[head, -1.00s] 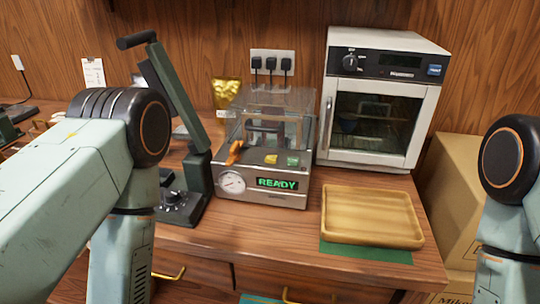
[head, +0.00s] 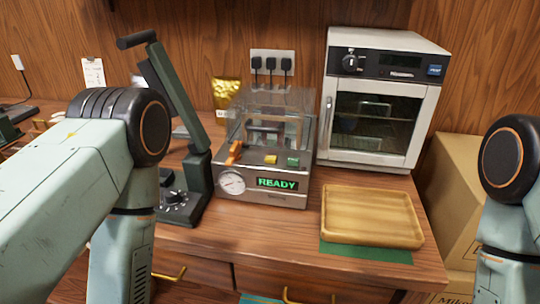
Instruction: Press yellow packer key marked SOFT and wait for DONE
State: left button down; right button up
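The packer (head: 262,200) is a metal box with a clear lid (head: 270,105), standing on the wooden counter in the middle of the head view. Its display (head: 277,184) reads READY in green. The key lettering is too small to read. A round gauge (head: 231,182) is at the front left. My left and right arms show at the picture's sides, but neither gripper is in view.
A wooden tray (head: 372,240) lies on a green mat right of the packer. An oven (head: 378,100) stands behind it. A dark lever press (head: 196,178) stands close left of the packer. Cardboard boxes (head: 455,185) stand at the right.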

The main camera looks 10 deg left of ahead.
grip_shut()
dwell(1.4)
